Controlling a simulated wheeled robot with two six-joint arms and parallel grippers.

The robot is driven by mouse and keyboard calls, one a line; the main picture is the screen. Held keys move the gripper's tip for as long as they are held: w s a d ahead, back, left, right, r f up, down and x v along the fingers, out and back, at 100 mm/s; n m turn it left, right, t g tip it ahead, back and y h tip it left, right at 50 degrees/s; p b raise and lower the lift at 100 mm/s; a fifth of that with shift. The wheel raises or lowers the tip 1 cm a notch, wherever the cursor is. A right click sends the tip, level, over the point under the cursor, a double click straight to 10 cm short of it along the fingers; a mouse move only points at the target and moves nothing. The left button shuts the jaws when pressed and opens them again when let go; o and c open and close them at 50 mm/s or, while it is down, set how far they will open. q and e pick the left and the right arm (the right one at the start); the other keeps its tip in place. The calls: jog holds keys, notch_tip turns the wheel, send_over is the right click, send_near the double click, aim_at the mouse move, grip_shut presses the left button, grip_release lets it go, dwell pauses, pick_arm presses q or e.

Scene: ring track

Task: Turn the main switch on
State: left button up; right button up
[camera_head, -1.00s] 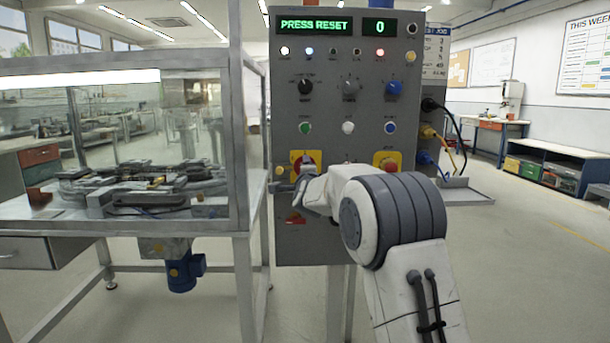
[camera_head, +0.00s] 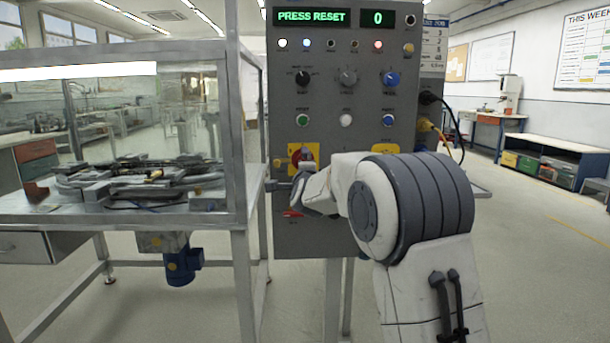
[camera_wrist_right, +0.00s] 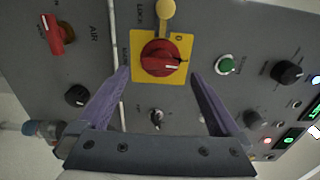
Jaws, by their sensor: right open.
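The main switch is a red rotary knob (camera_head: 301,156) on a yellow plate on the grey control panel (camera_head: 347,105). In the right wrist view the red knob (camera_wrist_right: 162,57) sits upper middle, with a short white mark on its face. My right gripper (camera_wrist_right: 160,75) is open and empty. Its two purple fingers appear left and right of the knob, with no contact visible. In the head view my right gripper (camera_head: 283,187) is just below and left of the switch, partly hidden by my wrist. My left gripper is not in view.
The panel display (camera_head: 312,16) reads PRESS RESET, and the counter reads 0. A red air valve handle (camera_wrist_right: 57,35) is on the panel near the switch. A glass-walled machine (camera_head: 150,160) stands close at the left. Open floor lies at the right.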

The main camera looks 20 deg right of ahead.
jog(key=v, duration=0.6)
jog(key=shift+s, duration=0.15)
